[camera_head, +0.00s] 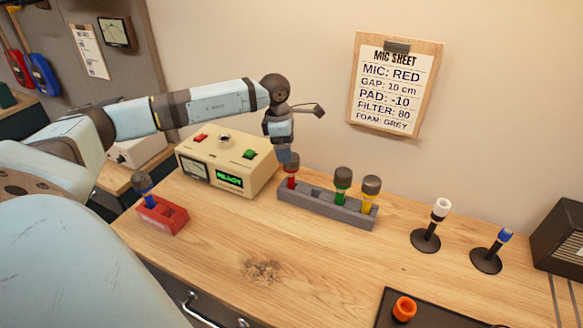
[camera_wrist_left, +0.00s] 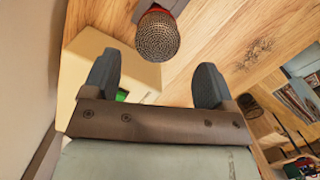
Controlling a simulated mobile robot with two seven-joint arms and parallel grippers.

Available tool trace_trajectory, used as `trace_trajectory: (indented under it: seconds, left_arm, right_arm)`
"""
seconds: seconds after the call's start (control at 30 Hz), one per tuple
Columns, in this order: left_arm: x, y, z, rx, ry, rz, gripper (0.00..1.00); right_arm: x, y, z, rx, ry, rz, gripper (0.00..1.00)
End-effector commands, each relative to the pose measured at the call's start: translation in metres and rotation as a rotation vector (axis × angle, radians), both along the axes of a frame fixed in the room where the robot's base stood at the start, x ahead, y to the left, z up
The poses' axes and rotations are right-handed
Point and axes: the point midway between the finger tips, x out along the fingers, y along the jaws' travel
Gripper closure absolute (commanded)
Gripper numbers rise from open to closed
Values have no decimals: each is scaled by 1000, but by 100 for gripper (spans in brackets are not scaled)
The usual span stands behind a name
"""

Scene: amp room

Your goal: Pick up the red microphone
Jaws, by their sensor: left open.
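The red microphone (camera_head: 291,176) stands upright in the left slot of a grey rack (camera_head: 318,206) on the wooden bench, with its dark mesh head up. My left gripper (camera_head: 285,154) is just above it in the head view and hides part of its head. In the left wrist view the mesh head (camera_wrist_left: 158,36) shows beyond the two open fingers of my left gripper (camera_wrist_left: 155,84), with a bit of red behind it. The head looks clear of both fingertips. My right gripper is not in view.
A green microphone (camera_head: 342,184) and a yellow one (camera_head: 370,192) share the rack. A cream box (camera_head: 232,160) stands close left. A red holder (camera_head: 162,215) has a blue microphone. Two stands (camera_head: 426,240) are at right. A clipboard (camera_head: 392,85) hangs behind.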

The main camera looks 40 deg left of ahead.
Motion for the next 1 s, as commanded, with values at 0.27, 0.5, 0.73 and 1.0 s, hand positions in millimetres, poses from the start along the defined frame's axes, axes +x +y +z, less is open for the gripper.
trace_trajectory:
  seconds: [0.27,0.5,0.73,1.0]
  left_arm:
    - [5,-4,-18,-2,2,-1,21]
    - [12,-9,-51,-1,3,0,21]
    - [12,-9,-55,-1,1,0,21]
    - [12,-9,-55,-1,1,0,81]
  right_arm:
    - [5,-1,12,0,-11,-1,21]
    - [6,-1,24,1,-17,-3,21]
    - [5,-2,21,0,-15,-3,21]
    - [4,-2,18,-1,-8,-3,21]
